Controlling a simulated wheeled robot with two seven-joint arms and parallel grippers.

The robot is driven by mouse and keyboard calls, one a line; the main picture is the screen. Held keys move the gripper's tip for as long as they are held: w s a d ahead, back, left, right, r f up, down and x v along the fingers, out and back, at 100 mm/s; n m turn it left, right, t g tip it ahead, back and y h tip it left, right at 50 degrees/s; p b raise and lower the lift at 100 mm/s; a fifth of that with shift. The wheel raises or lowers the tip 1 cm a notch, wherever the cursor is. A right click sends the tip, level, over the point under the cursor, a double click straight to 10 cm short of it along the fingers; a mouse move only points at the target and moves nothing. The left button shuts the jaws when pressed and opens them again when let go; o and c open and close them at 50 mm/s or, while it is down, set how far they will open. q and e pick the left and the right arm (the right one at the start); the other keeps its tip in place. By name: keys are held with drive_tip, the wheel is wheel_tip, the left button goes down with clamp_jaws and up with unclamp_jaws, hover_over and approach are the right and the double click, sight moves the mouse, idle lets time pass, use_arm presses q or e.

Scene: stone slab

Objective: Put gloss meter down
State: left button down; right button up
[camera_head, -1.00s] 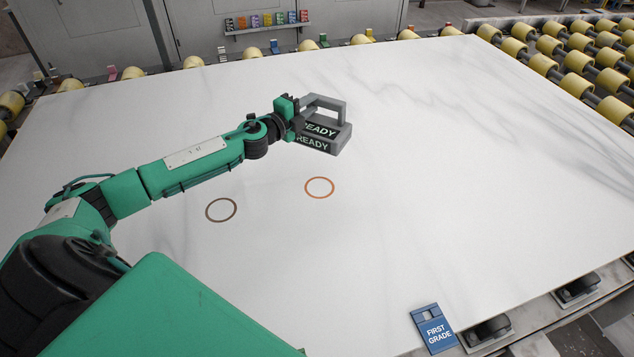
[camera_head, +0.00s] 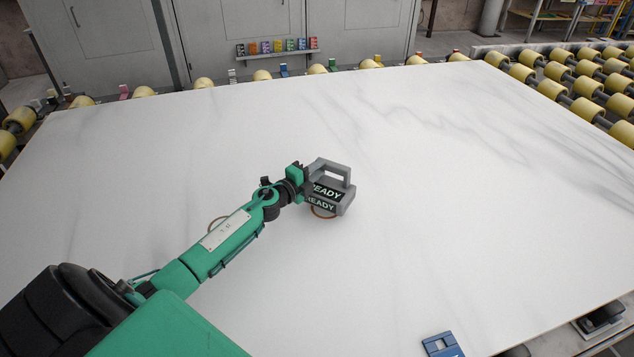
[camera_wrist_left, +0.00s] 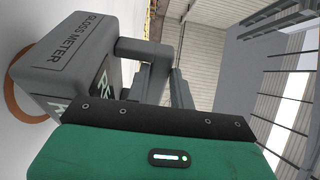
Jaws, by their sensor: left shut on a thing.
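The gloss meter (camera_head: 330,190) is a grey box with a top handle and dark panels reading "READY". My left gripper (camera_head: 309,180) is shut on its handle. The meter overlaps an orange-brown ring (camera_head: 322,213) marked on the white stone slab (camera_head: 450,220); whether it touches the slab I cannot tell. In the left wrist view, the meter (camera_wrist_left: 66,60) shows its "GLOSS METER" lettering, with part of the ring (camera_wrist_left: 14,98) beside it. My right gripper is not in view.
A blue block (camera_head: 441,345) lies at the slab's front edge. Yellow rollers (camera_head: 553,90) line the back and right. A shelf of coloured blocks (camera_head: 278,47) hangs behind. The slab's right side is clear.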

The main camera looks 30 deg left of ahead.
sight(317, 184)
use_arm(q)
wheel_tip(317, 184, down, 3)
drive_tip(key=shift+f+b, duration=0.1)
drive_tip(key=shift+b, duration=0.4)
drive_tip(key=shift+f, duration=0.1)
drive_tip(key=shift+f, duration=0.15)
drive_tip(key=c, duration=1.2)
unclamp_jaws()
